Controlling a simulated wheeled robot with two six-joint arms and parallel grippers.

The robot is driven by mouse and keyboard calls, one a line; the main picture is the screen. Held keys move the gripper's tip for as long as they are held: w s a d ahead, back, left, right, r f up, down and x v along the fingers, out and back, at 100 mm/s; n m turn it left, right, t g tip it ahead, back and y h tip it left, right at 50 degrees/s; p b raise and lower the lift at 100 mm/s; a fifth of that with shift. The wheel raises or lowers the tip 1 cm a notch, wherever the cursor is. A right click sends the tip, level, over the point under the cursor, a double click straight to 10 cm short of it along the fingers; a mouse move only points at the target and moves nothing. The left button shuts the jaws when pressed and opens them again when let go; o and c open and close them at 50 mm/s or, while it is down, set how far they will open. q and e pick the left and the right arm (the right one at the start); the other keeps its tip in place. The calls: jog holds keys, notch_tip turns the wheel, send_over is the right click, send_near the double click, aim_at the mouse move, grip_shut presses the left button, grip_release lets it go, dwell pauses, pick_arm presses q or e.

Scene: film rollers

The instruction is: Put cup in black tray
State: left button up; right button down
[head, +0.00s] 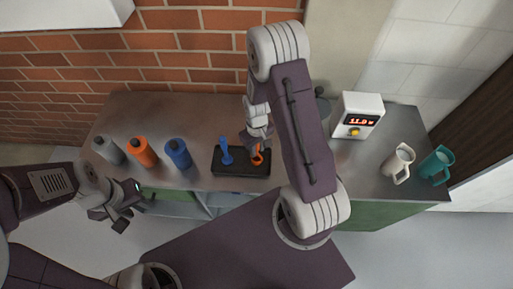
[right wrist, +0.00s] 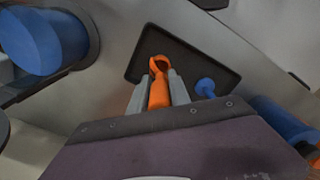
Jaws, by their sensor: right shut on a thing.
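The black tray (head: 228,172) lies flat near the counter's front edge; it also shows in the right wrist view (right wrist: 190,55). My right gripper (head: 257,150) is shut on an orange tool with a round looped end (right wrist: 158,85), over the tray's right part. I cannot tell whether the tool touches the tray. A blue tool (head: 226,150) stands in the tray's left part. My left gripper (head: 128,214) looks open and empty, in front of the counter.
A grey bottle (head: 108,150), an orange bottle (head: 143,152) and a blue bottle (head: 178,153) stand on the counter left of the tray. A white device with a lit display (head: 357,115) stands at the back right. Clear counter lies between tray and cups.

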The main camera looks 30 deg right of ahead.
jog(key=shift+f, duration=0.1)
jog(key=c, duration=1.6)
grip_release()
jog(key=shift+f, duration=0.1)
jog(key=o, duration=0.4)
